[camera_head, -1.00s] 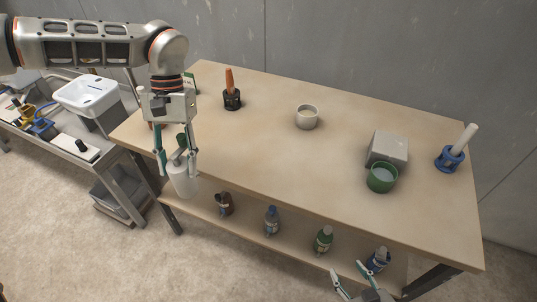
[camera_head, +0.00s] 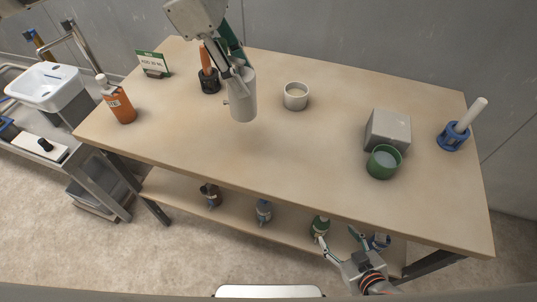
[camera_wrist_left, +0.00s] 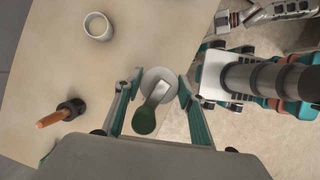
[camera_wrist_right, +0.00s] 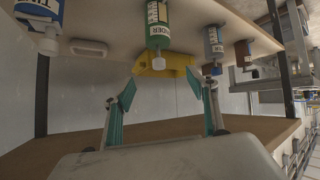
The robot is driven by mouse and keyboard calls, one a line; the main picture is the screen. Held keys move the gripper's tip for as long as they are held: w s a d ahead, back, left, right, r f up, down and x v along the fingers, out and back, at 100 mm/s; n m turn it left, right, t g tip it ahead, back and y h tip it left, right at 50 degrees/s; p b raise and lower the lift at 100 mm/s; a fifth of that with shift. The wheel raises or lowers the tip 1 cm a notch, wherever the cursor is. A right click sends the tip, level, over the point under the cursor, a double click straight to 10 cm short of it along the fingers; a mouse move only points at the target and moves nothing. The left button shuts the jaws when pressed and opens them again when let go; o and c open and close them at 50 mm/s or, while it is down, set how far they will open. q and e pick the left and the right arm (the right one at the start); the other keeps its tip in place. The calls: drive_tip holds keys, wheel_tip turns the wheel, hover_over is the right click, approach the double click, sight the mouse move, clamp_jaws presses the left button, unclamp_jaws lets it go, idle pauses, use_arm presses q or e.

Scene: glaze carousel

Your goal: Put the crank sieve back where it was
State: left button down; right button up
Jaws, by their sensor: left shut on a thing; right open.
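The crank sieve (camera_head: 243,103) is a pale grey cylinder held upright over the left middle of the tabletop. My left gripper (camera_head: 240,78) is shut on it. Whether its base touches the wood cannot be told. In the left wrist view the sieve (camera_wrist_left: 168,76) sits between the fingertips, with a flat metal crank arm and a green knob (camera_wrist_left: 144,121) on top. My right gripper (camera_head: 338,238) is open and empty in front of the lower shelf.
On the table (camera_head: 250,155) are a black holder (camera_head: 209,83) with an orange tool, an off-white cup (camera_head: 296,98), a grey block (camera_head: 388,130), a green cup (camera_head: 384,165), a blue holder (camera_head: 453,138), an orange bottle (camera_head: 118,105) and a green sign (camera_head: 153,63). The front middle is clear.

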sight(244, 110)
use_arm(q)
drive_tip(key=d+r+n+t, duration=0.2)
drive_tip(key=d+r+n, duration=0.3)
drive_tip(key=d+n, duration=0.15)
wheel_tip(244, 110, down, 19)
drive_tip(key=b, duration=0.2)
drive_tip(key=shift+s+f+t+y, duration=0.15)
drive_tip(key=shift+s+t+y, duration=0.15)
drive_tip(key=shift+s, duration=0.05)
drive_tip(key=shift+f, duration=0.1)
drive_tip(key=c, duration=1.3)
unclamp_jaws()
drive_tip(key=shift+o, duration=0.2)
drive_tip(key=v, duration=1.2)
drive_tip(key=shift+p, duration=0.35)
